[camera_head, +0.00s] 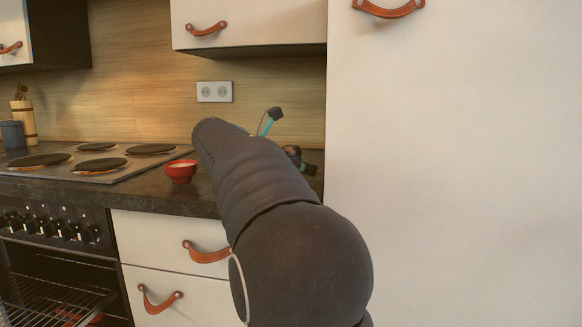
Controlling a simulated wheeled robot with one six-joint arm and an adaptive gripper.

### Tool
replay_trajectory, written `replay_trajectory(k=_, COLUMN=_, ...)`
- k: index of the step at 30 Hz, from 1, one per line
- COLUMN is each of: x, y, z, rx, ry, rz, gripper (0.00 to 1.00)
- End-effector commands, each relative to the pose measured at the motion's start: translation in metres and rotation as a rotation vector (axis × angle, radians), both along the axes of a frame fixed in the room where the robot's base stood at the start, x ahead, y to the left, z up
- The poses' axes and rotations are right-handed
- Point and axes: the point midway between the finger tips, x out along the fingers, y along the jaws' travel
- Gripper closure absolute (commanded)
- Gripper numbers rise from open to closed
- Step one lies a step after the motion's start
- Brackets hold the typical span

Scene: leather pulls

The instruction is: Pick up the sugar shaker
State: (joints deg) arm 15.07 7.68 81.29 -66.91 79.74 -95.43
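I cannot make out the sugar shaker in this view; my arm covers part of the counter. My gripper (292,141) is mostly hidden behind my arm, above the right end of the counter near the tall white panel. One dark fingertip with a blue-green link sticks up against the wall, and another dark part shows lower right. They stand well apart with bare wall between them, so the gripper looks open and empty.
A tall white panel (460,150) closes off the right; cabinets (250,22) hang above.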

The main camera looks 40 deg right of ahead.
Motion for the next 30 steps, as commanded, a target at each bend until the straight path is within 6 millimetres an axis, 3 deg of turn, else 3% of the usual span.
replay_trajectory(k=1, x=0.000, y=0.000, z=0.000, rx=0.000, ry=0.000, rz=0.000, gripper=0.48)
replay_trajectory(k=6, x=0.000, y=0.000, z=0.000, rx=0.000, ry=0.000, rz=0.000, gripper=0.91)
replay_trajectory(k=7, x=0.000, y=0.000, z=0.000, rx=0.000, ry=0.000, rz=0.000, gripper=0.93)
replay_trajectory(k=20, x=0.003, y=0.003, z=0.009, rx=0.000, ry=0.000, rz=0.001, gripper=0.94)
replay_trajectory(k=30, x=0.004, y=0.003, z=0.061, rx=0.000, ry=-0.004, rz=0.001, gripper=0.94)
